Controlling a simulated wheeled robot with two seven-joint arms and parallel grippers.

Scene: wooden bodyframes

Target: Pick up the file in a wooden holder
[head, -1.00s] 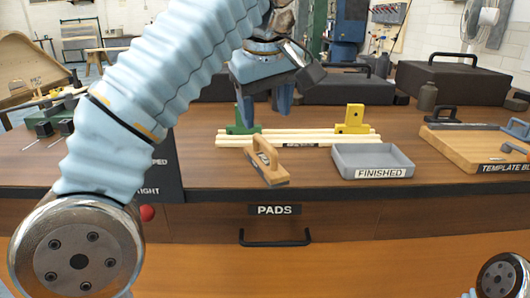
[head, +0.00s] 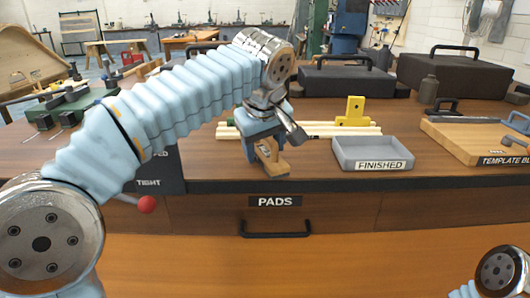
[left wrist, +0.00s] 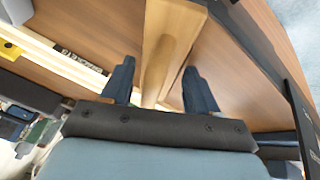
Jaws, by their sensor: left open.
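The file's wooden holder (head: 276,168), a light wooden block with a raised handle, sits on the bench left of the grey tray. My left gripper (head: 266,148) is open and low over it, pointing down, and hides much of it in the head view. In the left wrist view the holder (left wrist: 176,22) runs lengthwise between the two open fingers (left wrist: 160,88), its rounded wooden handle (left wrist: 163,65) in the middle. The fingers do not appear closed on it. The file itself cannot be made out. My right gripper is not in view.
The grey FINISHED tray (head: 345,152) stands to the right. Pale wooden strips (head: 325,130) with a yellow block (head: 354,112) lie behind the holder. A wooden template block (head: 455,143) is at far right. A red-knobbed lever (head: 147,204) is at front left.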

